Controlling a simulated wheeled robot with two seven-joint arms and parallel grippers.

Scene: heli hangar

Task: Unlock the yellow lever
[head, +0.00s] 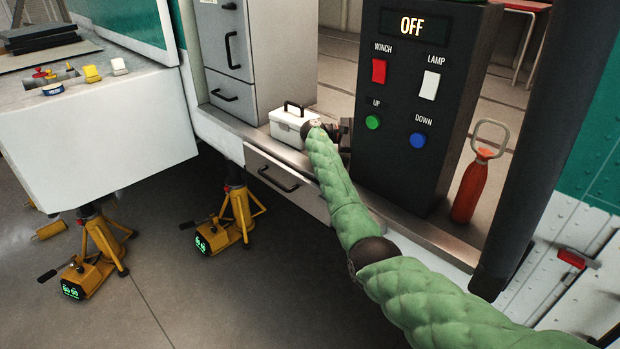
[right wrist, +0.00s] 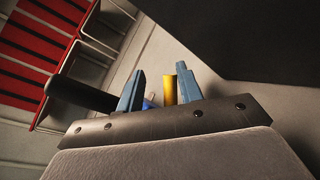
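My right arm reaches over the sill in the head view, and its gripper (head: 338,131) is a dark shape partly hidden by the arm, beside the control box (head: 415,110). In the right wrist view the two blue fingers of my right gripper (right wrist: 160,90) stand apart. A short yellow piece (right wrist: 170,90), which may be the yellow lever, shows between them, close to the right finger, with a gap to the left one. I cannot tell whether it touches. No yellow lever can be made out near the gripper in the head view. My left gripper is not in view.
The box shows OFF, with a red winch switch (head: 379,71), lamp switch (head: 430,85), green button (head: 373,122) and blue button (head: 418,140). A white case (head: 288,128) stands left of the gripper. A red bottle (head: 468,190) stands right. Yellow jacks (head: 232,218) stand below.

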